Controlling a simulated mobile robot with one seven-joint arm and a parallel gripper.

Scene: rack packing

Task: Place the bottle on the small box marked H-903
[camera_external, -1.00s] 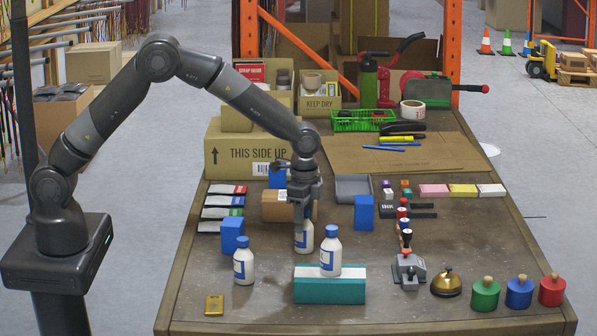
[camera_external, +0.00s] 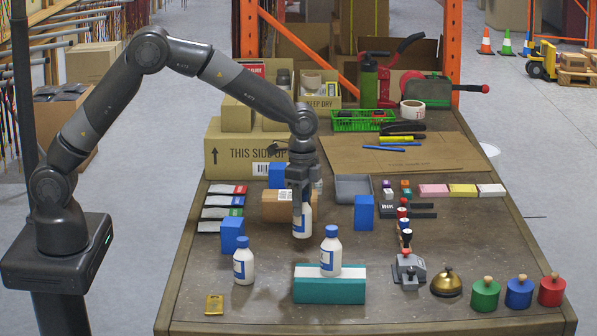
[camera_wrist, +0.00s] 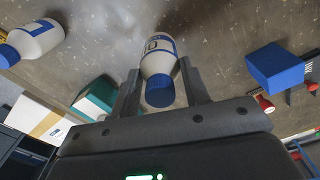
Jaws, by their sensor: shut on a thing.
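My gripper (camera_external: 301,207) points down and is shut on a white bottle (camera_external: 302,224) with a blue label, holding it by its top. In the wrist view the bottle (camera_wrist: 158,62) sits between the two fingers, its blue cap towards the camera. In the external view it hangs in front of a small brown cardboard box (camera_external: 277,207) with a white label, partly covering it. No marking H-903 is readable, so I cannot tell whether this is that box. Two like bottles stand nearby: one on the table (camera_external: 243,262), one on a teal-and-white box (camera_external: 330,291).
Blue blocks stand left (camera_external: 232,237), behind (camera_external: 278,175) and right (camera_external: 364,212) of the held bottle. A grey tray (camera_external: 353,186) lies behind. Stamps, a grey device (camera_external: 408,270) and a bell (camera_external: 446,283) stand at right. A large carton (camera_external: 240,152) is at the back.

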